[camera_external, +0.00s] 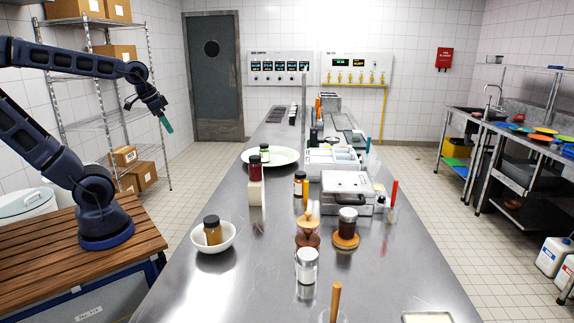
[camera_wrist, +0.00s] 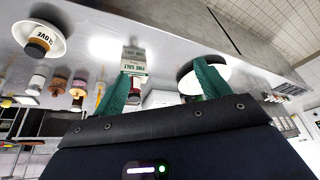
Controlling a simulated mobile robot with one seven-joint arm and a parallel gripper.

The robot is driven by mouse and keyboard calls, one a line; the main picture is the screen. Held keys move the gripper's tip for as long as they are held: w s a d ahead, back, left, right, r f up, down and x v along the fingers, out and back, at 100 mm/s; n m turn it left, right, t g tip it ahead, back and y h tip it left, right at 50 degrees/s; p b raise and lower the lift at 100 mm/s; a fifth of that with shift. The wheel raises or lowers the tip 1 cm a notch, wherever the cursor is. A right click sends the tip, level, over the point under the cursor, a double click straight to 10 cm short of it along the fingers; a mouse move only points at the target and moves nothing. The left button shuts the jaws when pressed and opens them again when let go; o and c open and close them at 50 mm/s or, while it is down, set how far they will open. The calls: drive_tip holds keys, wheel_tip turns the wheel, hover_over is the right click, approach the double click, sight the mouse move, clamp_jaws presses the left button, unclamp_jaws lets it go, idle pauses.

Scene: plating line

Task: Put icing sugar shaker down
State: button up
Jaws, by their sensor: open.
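A glass shaker with white contents and a pale metal lid (camera_external: 306,268), which looks like the icing sugar shaker, stands upright on the steel table in the external view. My gripper (camera_external: 166,124) is up in the air left of the table, well apart from the shaker. In the wrist view its two green fingers (camera_wrist: 165,84) are spread with nothing between them. Several small jars and shakers show at the left of that view, too small to tell which is the icing sugar one.
A white bowl (camera_external: 231,239) holds an amber jar with a dark lid (camera_external: 212,232). A dark shaker (camera_external: 348,222) stands on a round wooden coaster (camera_external: 345,242). A fine salt box (camera_wrist: 134,58) and a plate (camera_external: 284,153) are farther along. The table's near left part is clear.

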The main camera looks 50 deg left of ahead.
drive_tip(key=shift+n, duration=0.9)
drive_tip(key=s+a, duration=0.1)
drive_tip(key=s, duration=0.1)
drive_tip(key=s+a+f, duration=0.1)
drive_tip(key=s+a, duration=0.1)
drive_tip(key=shift+s+a+f, duration=0.15)
drive_tip(key=shift+s, duration=0.1)
